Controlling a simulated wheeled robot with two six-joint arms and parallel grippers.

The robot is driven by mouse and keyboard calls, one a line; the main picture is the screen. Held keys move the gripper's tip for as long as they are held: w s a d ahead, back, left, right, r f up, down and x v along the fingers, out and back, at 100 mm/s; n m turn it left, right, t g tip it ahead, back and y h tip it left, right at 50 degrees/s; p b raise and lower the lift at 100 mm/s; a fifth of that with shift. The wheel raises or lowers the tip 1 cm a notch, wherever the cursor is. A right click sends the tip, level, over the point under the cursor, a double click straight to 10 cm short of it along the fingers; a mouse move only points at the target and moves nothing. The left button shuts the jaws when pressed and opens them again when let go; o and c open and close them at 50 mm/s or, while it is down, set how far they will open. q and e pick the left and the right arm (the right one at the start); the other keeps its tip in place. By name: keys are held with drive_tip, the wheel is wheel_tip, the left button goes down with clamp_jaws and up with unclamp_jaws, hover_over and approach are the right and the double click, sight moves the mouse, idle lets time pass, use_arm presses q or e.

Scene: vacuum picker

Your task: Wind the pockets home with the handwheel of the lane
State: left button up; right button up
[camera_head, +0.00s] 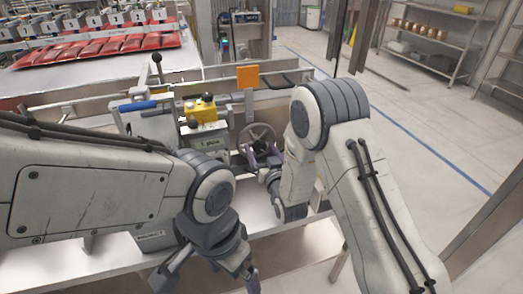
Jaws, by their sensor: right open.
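The handwheel (257,136), a dark spoked ring, stands at the middle of the lane's front, right of a grey box with a green label reading "1" (209,143). My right gripper (262,157) is open, its fingers at the wheel's lower rim. Whether they touch the rim I cannot tell. My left gripper (209,281) is low at the front, fingers spread, nothing seen between them, well below the wheel. No part is clearly recognisable as the pockets. Red packs (105,47) lie in a row on a white table under numbered grey units (95,20).
A yellow block (200,108), a blue-handled lever (137,106), a black-knobbed lever (157,66) and an orange plate (248,76) crowd around the wheel. A pale ledge (110,246) runs along the front. Open floor (420,115) lies to the right, with shelves (435,40) behind.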

clamp_jaws()
